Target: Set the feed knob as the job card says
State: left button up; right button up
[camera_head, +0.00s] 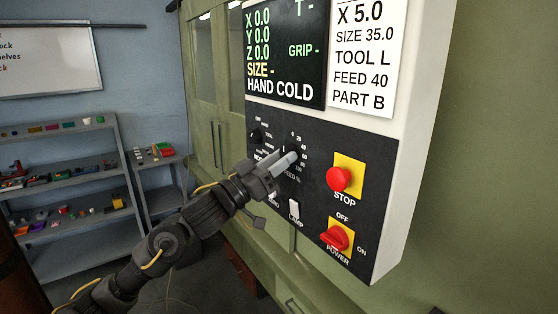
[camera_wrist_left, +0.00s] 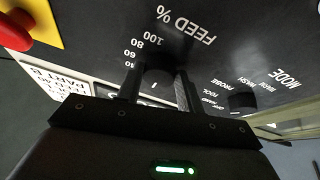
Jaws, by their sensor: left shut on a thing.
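The job card (camera_head: 364,58) on the control panel reads X 5.0, SIZE 35.0, TOOL L, FEED 40, PART B. The gripper hides much of the knob and the lower numbers. My right gripper is not in view.
A red STOP button (camera_head: 339,178) and a red POWER switch (camera_head: 336,238) stand right of the knob. The dark display (camera_head: 285,50) above reads HAND COLD. Shelves (camera_head: 70,205) stand at left.

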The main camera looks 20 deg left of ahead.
pick_arm(q)
jog(key=shift+m, duration=0.4)
jog(key=m+g+h, duration=0.1)
jog(key=m+g, duration=0.1)
jog(key=m, duration=0.3)
jog(key=m+g+h+b, duration=0.1)
jog(key=m+g, duration=0.1)
jog(key=m, duration=0.3)
jog(key=m+g+h+b, duration=0.1)
jog(key=m+g, duration=0.1)
jog(key=m, duration=0.3)
jog(key=shift+w+a+r+g, duration=0.25)
jog(key=shift+w+a+g, duration=0.05)
jog(key=shift+a, duration=0.05)
jog(key=shift+m+b, duration=0.3)
jog(key=o, duration=1)
jog(key=shift+a, duration=0.1)
